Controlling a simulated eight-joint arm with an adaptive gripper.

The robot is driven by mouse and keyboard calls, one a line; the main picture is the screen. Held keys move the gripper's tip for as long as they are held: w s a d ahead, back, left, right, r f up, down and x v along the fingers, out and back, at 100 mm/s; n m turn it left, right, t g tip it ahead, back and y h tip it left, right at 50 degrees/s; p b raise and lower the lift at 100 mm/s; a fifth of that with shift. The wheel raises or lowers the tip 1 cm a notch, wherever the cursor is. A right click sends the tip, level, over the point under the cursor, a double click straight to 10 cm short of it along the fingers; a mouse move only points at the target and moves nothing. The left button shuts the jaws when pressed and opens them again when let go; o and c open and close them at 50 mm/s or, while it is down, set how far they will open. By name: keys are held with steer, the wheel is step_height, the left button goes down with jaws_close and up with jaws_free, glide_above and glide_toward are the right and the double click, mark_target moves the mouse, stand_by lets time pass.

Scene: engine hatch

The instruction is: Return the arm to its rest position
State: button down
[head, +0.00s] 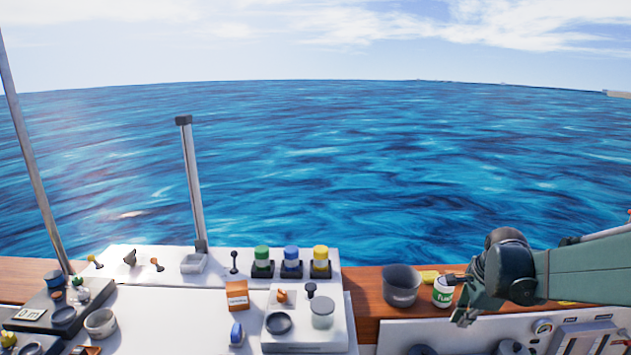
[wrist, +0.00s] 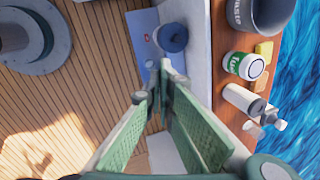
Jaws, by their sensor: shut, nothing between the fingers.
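My gripper (head: 463,318) is at the lower right in the head view, at the end of my green arm (head: 590,268), which comes in from the right edge. It hangs near the front edge of the wooden ledge, close to a white and green can (head: 443,293). In the wrist view my gripper (wrist: 164,80) shows two green padded fingers that meet at the tips, with nothing between them. The can (wrist: 245,65) stands to the right of the fingers there, apart from them.
A grey bucket (head: 402,285) and a yellow block (head: 429,276) stand on the ledge beside the can. A white cylinder (wrist: 242,98) lies nearby. The white hatch panel (head: 170,310) carries several knobs and caps. Open wooden deck (wrist: 90,70) shows below.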

steer(key=s+a+r+n+t, duration=0.2)
steer(key=s+a+r+n, duration=0.2)
steer(key=s+a+n, duration=0.5)
steer(key=s+a+r+n+t, duration=0.2)
steer(key=s+a+r+n, duration=0.2)
steer(key=s+a+n, duration=0.6)
steer(key=s+n, duration=0.1)
steer(key=s, duration=0.2)
steer(key=shift+s+r, duration=0.3)
